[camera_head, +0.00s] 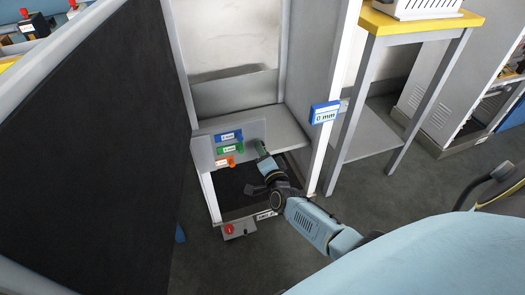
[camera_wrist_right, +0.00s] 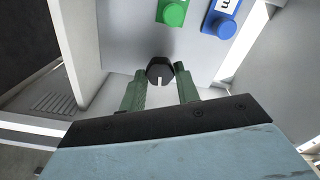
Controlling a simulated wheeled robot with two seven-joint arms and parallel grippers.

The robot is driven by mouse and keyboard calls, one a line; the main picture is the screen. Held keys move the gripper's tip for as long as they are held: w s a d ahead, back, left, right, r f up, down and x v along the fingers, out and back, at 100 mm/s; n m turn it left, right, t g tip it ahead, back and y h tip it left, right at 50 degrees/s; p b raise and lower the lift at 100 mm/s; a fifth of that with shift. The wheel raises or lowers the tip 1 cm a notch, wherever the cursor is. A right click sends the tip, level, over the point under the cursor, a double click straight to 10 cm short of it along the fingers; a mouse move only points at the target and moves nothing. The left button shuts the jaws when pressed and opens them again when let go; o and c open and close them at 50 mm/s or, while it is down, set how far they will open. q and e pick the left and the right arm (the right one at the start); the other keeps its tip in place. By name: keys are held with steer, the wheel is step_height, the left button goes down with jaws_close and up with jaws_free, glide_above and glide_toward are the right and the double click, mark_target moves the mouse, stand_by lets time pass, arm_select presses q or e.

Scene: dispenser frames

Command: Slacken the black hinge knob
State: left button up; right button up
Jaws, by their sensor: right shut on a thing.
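The black knob (camera_wrist_right: 159,68) shows in the right wrist view, on a light grey panel, with a white mark on it pointing down in the picture. My right gripper (camera_head: 261,147) reaches into the grey frame in the head view. Its two green fingers (camera_wrist_right: 161,76) stand on either side of the knob in the wrist view and are shut on it. In the head view I cannot make out the knob at the gripper. My left gripper is in neither view.
Blue (camera_head: 228,137), green (camera_head: 229,149) and orange (camera_head: 224,162) tags sit on the panel left of the gripper. A blue "0 mm" tag (camera_head: 325,112) is on the right post. A large dark panel (camera_head: 90,150) fills the left. A yellow-topped table (camera_head: 420,22) stands right.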

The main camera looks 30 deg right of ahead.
steer(key=shift+a, duration=0.1)
stand_by(0.3)
steer(key=o, duration=1)
steer(key=shift+c, duration=0.2)
steer(key=shift+s, duration=0.1)
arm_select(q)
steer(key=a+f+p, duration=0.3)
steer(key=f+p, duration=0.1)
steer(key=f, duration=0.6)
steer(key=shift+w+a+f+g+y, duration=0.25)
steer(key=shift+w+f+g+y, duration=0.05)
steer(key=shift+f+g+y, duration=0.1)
arm_select(e)
steer(key=v, duration=1.3)
steer(key=shift+s+f, duration=0.1)
steer(key=shift+s, duration=0.05)
